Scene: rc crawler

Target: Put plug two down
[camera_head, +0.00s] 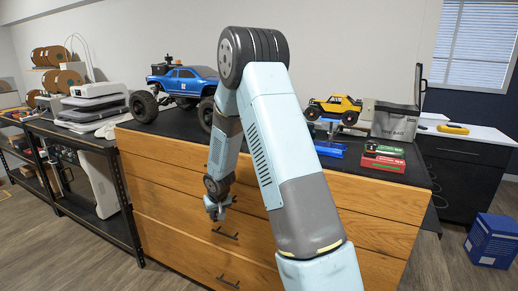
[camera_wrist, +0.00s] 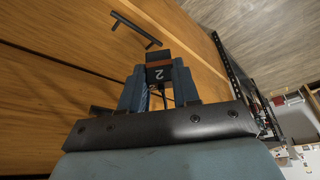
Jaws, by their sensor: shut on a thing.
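Plug two (camera_wrist: 158,73), a small dark block with an orange-brown band and a white "2", sits between the fingertips of my gripper (camera_wrist: 158,82) in the wrist view. The fingers are shut on it. In the head view my gripper (camera_head: 218,208) hangs in front of the wooden drawer fronts, below the level of the cabinet top. The plug cannot be made out clearly there. A thin dark cable-like shape shows between the fingers in the wrist view.
The wooden drawer cabinet (camera_head: 180,170) has dark handles (camera_head: 225,233). On its black top stand a blue crawler (camera_head: 185,82), a yellow crawler (camera_head: 335,106), a blue stand, red and green boxes (camera_head: 383,160) and a grey bin (camera_head: 395,121). A black shelf rack (camera_head: 85,139) stands left.

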